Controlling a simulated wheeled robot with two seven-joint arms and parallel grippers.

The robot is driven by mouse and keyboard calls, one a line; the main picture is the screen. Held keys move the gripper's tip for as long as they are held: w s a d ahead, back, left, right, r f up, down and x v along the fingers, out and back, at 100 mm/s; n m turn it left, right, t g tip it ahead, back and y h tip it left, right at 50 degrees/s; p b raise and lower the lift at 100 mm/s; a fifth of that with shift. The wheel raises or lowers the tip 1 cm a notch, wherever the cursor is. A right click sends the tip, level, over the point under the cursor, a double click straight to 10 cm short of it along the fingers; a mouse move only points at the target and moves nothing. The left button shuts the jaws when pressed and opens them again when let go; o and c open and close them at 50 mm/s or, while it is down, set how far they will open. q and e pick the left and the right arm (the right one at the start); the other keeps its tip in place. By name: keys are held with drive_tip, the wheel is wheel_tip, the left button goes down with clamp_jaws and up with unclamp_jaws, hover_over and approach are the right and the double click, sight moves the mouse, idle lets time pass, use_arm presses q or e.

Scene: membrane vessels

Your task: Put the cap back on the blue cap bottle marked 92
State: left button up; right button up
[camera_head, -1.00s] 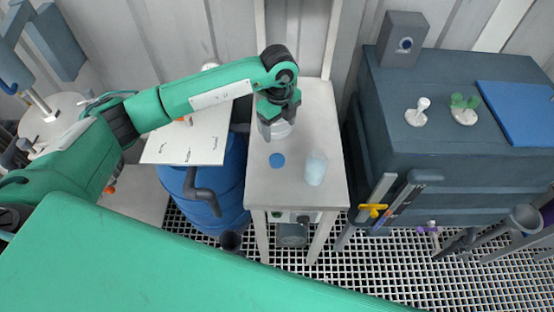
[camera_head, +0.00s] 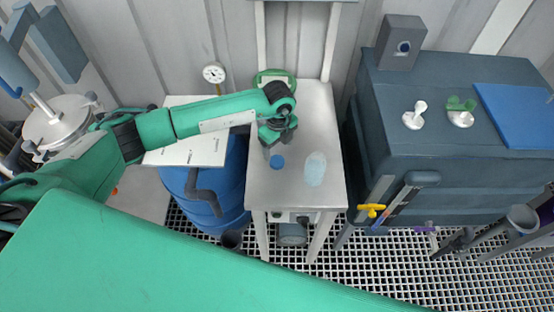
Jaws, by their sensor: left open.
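A small blue cap (camera_head: 277,162) lies on the grey metal table (camera_head: 300,195), left of its middle. A pale translucent bottle (camera_head: 316,170) stands to the right of the cap, apart from it. No blue cap shows on it, and no number can be read on it. My left gripper (camera_head: 271,148) is open just behind the cap, pointing down over the table. It partly covers the space near the cap, and I cannot tell whether a finger touches it. My right gripper is not in view.
A green round object (camera_head: 274,76) is at the table's back edge behind my arm. A blue barrel (camera_head: 220,190) and a white panel (camera_head: 190,150) are on the left. A dark grey cabinet (camera_head: 450,165) stands on the right. The table's front is clear.

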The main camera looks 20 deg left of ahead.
sight(277, 160)
use_arm(q)
drive_tip(key=shift+f, duration=0.1)
drive_tip(key=shift+s+f+p, duration=0.15)
drive_tip(key=shift+f+p, duration=0.15)
drive_tip(key=shift+p, duration=0.05)
drive_tip(key=f, duration=0.1)
drive_tip(key=f+p, duration=0.1)
drive_tip(key=f, duration=0.1)
drive_tip(key=shift+s+f+p, duration=0.25)
drive_tip(key=shift+s+p, duration=0.05)
drive_tip(key=shift+f, duration=0.55)
drive_tip(key=c, duration=1.1)
drive_tip(key=shift+o, duration=0.2)
drive_tip(key=shift+r, duration=0.1)
